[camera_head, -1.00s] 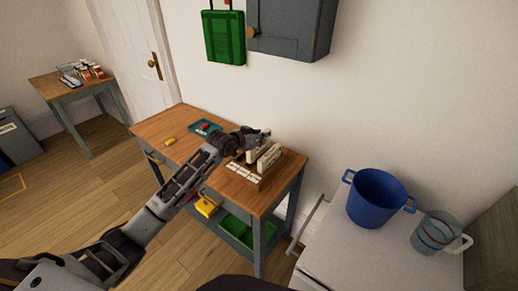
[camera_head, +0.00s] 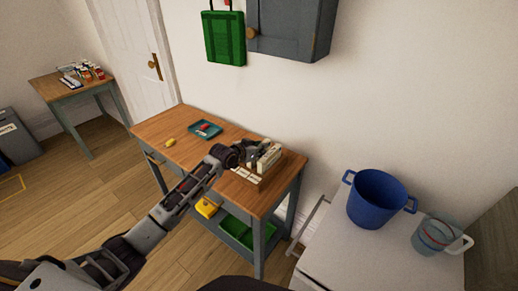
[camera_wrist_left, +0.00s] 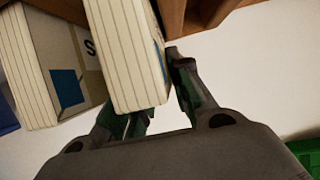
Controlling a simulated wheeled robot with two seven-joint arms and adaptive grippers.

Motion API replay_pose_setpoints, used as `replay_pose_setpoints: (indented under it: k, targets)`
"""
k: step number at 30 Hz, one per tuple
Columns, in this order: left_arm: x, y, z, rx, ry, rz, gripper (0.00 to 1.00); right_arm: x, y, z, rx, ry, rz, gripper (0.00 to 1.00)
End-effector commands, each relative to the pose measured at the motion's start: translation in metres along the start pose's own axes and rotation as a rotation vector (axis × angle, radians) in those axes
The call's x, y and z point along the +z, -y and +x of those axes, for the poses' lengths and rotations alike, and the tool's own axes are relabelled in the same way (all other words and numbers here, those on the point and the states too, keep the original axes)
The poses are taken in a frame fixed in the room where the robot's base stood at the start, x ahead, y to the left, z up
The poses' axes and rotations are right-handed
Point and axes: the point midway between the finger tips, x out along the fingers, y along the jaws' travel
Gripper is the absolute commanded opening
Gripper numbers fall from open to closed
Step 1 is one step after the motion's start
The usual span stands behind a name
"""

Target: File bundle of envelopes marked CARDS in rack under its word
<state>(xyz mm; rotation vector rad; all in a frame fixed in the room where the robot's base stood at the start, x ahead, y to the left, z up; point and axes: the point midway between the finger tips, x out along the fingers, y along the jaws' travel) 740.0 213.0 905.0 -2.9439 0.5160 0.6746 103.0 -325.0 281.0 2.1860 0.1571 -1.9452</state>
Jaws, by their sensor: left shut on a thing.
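My left gripper (camera_head: 252,155) is over the right part of the wooden table, at the rack. In the left wrist view its fingers (camera_wrist_left: 160,108) are shut on a cream bundle of envelopes (camera_wrist_left: 125,55) with a blue patch on its side. The held bundle's word is not readable. A second cream bundle (camera_wrist_left: 30,65) stands close beside it on the left, with a blue patch and part of a word starting with S. Brown wood of the rack (camera_wrist_left: 180,15) shows at the top edge. In the head view, cream bundles (camera_head: 268,154) stand close together there. My right gripper is not in view.
Pale cards (camera_head: 247,175) lie on the wooden table (camera_head: 215,150) in front of the rack. A teal tray (camera_head: 205,130) with a red thing and a yellow thing (camera_head: 170,142) are farther left. A white cabinet with a blue bucket (camera_head: 377,198) stands at the right.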

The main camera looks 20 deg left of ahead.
Motion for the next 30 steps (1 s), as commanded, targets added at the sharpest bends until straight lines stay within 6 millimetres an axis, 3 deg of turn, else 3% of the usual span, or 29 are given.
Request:
replay_pose_setpoints:
  k: [10, 11, 13, 30]
  targets:
    - [0.0011, 0.0001, 0.0007, 0.000, -0.001, 0.000, 0.00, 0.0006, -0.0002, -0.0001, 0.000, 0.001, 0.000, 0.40]
    - [0.0018, 0.0001, 0.0009, 0.000, 0.000, 0.000, 0.22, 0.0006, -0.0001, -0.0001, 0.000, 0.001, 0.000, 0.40]
    - [0.0016, 0.0001, 0.0008, 0.000, 0.000, 0.000, 0.30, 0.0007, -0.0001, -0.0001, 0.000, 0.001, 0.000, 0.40]
    - [-0.0007, 0.0010, -0.0061, -0.001, -0.001, 0.001, 0.30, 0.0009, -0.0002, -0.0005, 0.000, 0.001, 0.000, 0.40]
